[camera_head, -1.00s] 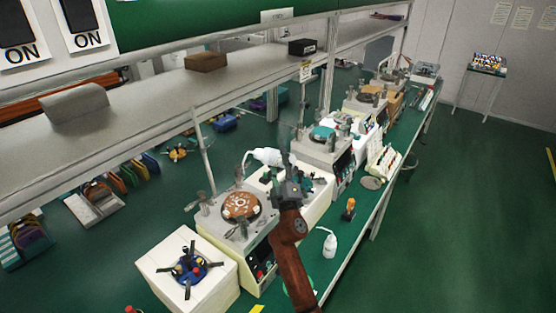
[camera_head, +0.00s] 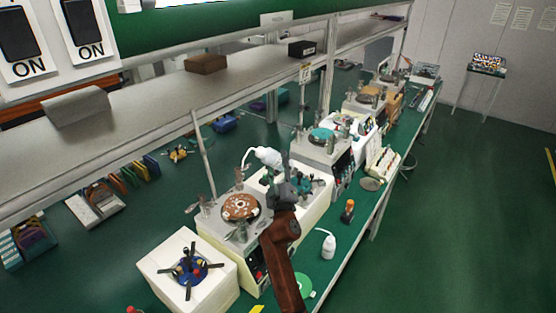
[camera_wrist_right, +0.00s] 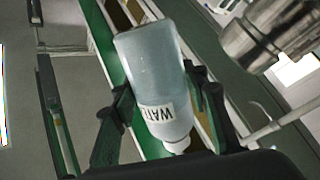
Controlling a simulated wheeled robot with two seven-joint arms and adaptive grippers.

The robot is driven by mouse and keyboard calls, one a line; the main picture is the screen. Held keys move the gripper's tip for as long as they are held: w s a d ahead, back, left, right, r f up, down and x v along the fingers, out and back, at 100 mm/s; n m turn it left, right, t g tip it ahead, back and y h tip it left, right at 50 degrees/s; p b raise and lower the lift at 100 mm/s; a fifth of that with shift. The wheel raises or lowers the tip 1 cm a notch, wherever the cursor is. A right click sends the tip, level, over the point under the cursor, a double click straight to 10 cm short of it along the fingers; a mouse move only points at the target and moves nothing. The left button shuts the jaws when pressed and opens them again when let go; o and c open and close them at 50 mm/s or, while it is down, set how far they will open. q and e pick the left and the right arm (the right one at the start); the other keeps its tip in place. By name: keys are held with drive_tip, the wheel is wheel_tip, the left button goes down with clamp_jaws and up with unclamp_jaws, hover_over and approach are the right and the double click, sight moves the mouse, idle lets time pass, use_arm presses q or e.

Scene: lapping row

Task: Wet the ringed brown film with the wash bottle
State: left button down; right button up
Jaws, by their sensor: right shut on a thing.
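My right gripper (camera_head: 276,176) is shut on a white wash bottle (camera_head: 267,156). In the right wrist view the bottle (camera_wrist_right: 158,85) sits between the two fingers and carries a "WAT…" label. In the head view it is tilted, its thin curved spout at the left, above the near lapping machine. That machine bears a brown disc (camera_head: 241,207) with pale ring-like marks. The spout tip is above and apart from the disc. I cannot make out liquid or tell which brown film is ringed. My left gripper is not in view.
A second white bottle (camera_head: 328,246) and an orange-topped bottle (camera_head: 347,212) stand on the green bench to the right. A white box (camera_head: 165,267) with a blue fixture is at the front left. A long grey shelf (camera_head: 130,120) runs overhead. More machines stand farther along the row.

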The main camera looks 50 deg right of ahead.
drive_tip(key=shift+m, duration=0.3)
drive_tip(key=shift+r+m+g+p, duration=0.2)
drive_tip(key=shift+m+g+p, duration=0.45)
drive_tip(key=shift+m, duration=0.25)
drive_tip(key=shift+m+g+p, duration=0.45)
drive_tip(key=shift+m, duration=0.25)
drive_tip(key=shift+f, duration=0.25)
